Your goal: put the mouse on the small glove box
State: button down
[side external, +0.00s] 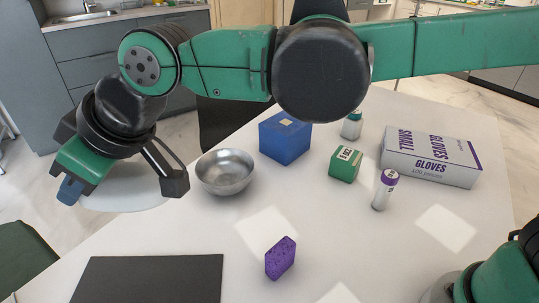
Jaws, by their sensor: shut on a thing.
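The small glove box (430,160), white with purple "SMALL GLOVES" print, lies flat at the table's right side; its top is bare. My gripper (122,184) is far to its left, raised near the table's left edge, beyond the metal bowl. No mouse shows on the visible table.
Between gripper and glove box stand a metal bowl (225,172), a blue box (285,138), a green box (345,163), a purple-capped bottle (384,192) and another small bottle (352,126). A purple block (280,258) and dark mat (150,280) are in front.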

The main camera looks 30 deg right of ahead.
jog(key=w+d+r+m+t+h, duration=0.1)
jog(key=w+d+m+t, duration=0.15)
jog(key=w+d, duration=0.75)
jog(key=w+d+r+m+h, duration=0.1)
jog(key=d+m+h, duration=0.1)
jog(key=d, duration=0.9)
jog(key=w+d+r+m+h, duration=0.1)
jog(key=w+d+m+h, duration=0.1)
jog(key=d, duration=0.8)
jog(key=m+h, duration=0.7)
jog(key=m, duration=0.1)
send_over(417, 136)
jog(key=shift+n+t, duration=0.25)
jog(key=shift+t, duration=0.2)
notch_tip(417, 136, down, 13)
jog(key=shift+r, duration=0.1)
jog(key=shift+f, duration=2.15)
